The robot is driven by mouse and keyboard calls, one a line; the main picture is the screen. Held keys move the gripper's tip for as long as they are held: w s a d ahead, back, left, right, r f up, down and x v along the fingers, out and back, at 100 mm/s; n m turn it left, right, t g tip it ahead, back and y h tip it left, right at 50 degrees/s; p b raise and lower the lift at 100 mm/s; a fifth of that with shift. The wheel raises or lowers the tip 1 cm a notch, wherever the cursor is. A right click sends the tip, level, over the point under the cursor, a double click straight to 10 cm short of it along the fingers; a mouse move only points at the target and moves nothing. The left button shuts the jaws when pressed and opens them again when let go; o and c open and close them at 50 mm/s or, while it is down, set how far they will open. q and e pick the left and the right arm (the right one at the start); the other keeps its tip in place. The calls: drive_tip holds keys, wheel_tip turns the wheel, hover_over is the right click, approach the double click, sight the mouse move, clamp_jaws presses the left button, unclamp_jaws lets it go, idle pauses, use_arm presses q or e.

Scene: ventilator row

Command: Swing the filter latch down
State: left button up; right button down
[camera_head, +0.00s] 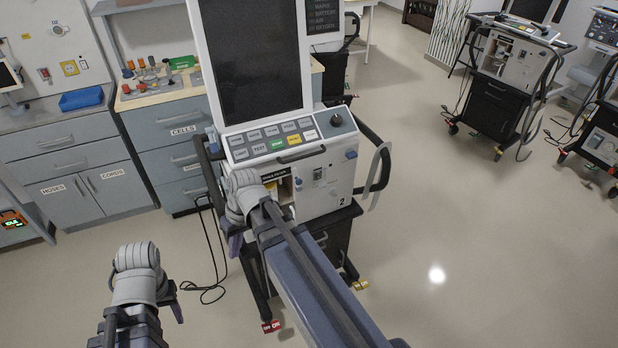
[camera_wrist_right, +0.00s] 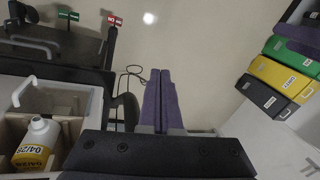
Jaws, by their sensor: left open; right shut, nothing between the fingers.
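The ventilator marked 2 stands in the middle of the head view, with its screen raised over a button panel (camera_head: 272,142). Its filter bay (camera_head: 284,190) in the front is partly hidden by my right arm. In the right wrist view the bay (camera_wrist_right: 90,100) is open at the left, with a yellow-labelled bottle (camera_wrist_right: 36,146) inside. A thin white loop (camera_wrist_right: 22,92) shows above the bottle; I cannot tell whether it is the latch. My right gripper (camera_wrist_right: 158,100) is shut and empty, beside the bay. My left gripper (camera_head: 176,310) is open, low at the left, away from the ventilator.
Black cables (camera_head: 212,290) lie on the floor beside the ventilator. Coloured boxes (camera_wrist_right: 287,75) show at the right of the wrist view. More ventilators (camera_head: 512,75) stand at the right, beyond open floor.

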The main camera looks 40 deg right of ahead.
drive_tip(key=d+r+m+t, duration=0.2)
drive_tip(key=d+r+t, duration=0.1)
drive_tip(key=d, duration=0.9)
drive_tip(key=w+d+r+m+t+y+b, duration=0.1)
drive_tip(key=d+r+m+t, duration=0.1)
drive_tip(key=d, duration=1.1)
drive_tip(key=d+r+m+t+y, duration=0.1)
drive_tip(key=d+r+t, duration=0.3)
drive_tip(key=d, duration=0.9)
drive_tip(key=shift+w+d+m+t, duration=0.15)
drive_tip(key=shift+w+m+t, duration=0.2)
drive_tip(key=shift+m+t, duration=0.55)
drive_tip(key=b, duration=0.6)
approach(299, 177)
drive_tip(key=w+d, duration=0.1)
drive_tip(key=w, duration=0.3)
drive_tip(key=shift+w+a+f+b, duration=0.15)
drive_tip(key=shift+a+f+b, duration=0.35)
drive_tip(key=shift+a+f, duration=0.25)
drive_tip(key=shift+w+a+f+b, duration=0.2)
drive_tip(key=shift+a+f+b, duration=0.3)
drive_tip(key=shift+a+f, duration=0.2)
